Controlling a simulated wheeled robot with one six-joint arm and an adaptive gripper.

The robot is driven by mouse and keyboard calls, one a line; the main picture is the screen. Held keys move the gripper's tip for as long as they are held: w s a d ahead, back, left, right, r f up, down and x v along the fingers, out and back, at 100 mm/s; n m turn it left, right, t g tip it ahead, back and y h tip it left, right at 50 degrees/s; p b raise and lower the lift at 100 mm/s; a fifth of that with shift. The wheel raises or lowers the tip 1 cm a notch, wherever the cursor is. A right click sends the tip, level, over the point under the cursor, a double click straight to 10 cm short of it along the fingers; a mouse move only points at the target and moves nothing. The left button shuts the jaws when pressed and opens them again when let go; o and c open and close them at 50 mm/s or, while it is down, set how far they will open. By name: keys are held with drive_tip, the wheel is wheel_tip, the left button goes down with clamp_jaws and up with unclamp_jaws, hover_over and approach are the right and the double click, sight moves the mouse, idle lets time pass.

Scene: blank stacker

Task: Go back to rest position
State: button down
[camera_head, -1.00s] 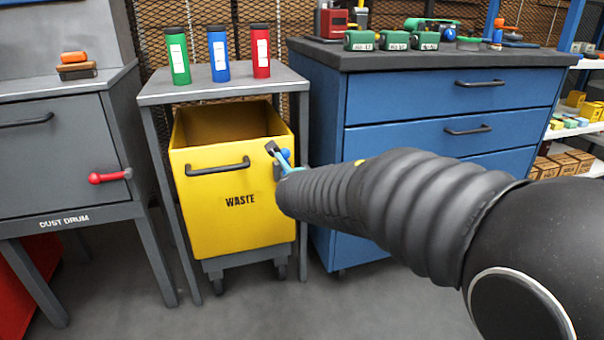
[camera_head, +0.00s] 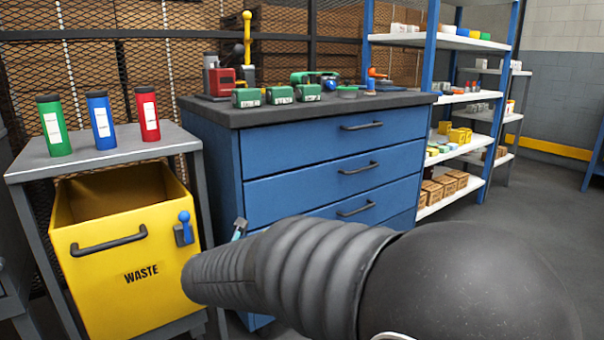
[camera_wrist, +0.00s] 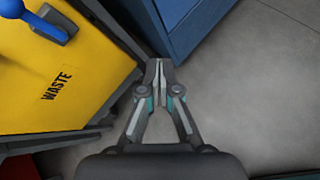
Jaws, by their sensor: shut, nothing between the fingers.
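My gripper (camera_wrist: 159,80) shows in the wrist view with its two fingers together and nothing between them. It points down over the gap between the yellow waste bin (camera_wrist: 95,85) and the blue drawer cabinet (camera_wrist: 190,25), above the grey floor. In the head view my arm reaches from the lower right and hides most of the gripper; only a small tip shows beside the cabinet. The yellow bin (camera_head: 95,260) stands at the left, with a blue-knobbed latch (camera_head: 184,230) on its front. The gripper is apart from the latch.
A grey table (camera_head: 100,155) above the bin carries green (camera_head: 53,128), blue (camera_head: 101,122) and red (camera_head: 148,115) canisters. The blue cabinet (camera_head: 300,185) has several green boxes on top. Shelves (camera_head: 470,42) stand at the right. The floor (camera_head: 545,220) at the right is clear.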

drive_tip(key=s+d+r+m+g+h+p, duration=0.1)
drive_tip(key=s+d+m+g+p, duration=0.15)
drive_tip(key=s+d+m, duration=0.6)
drive_tip(key=s+d+m+g+h+p, duration=0.15)
drive_tip(key=s+d+m+g, duration=0.35)
drive_tip(key=d+m, duration=0.7)
drive_tip(key=s+d+r+m+t+y+p, duration=0.1)
drive_tip(key=s+d+r+m+p, duration=0.2)
drive_tip(key=s+d+r+m, duration=0.2)
drive_tip(key=s+d+r+m+t+y+p, duration=0.1)
drive_tip(key=s+d+r+m+p, duration=0.1)
drive_tip(key=s+d+r+m, duration=0.3)
drive_tip(key=s+d+m, duration=0.1)
drive_tip(key=s+m, duration=0.1)
drive_tip(key=s, duration=0.2)
drive_tip(key=shift+s+r+p, duration=0.15)
drive_tip(key=shift+s+p, duration=0.15)
drive_tip(key=shift+p, duration=0.1)
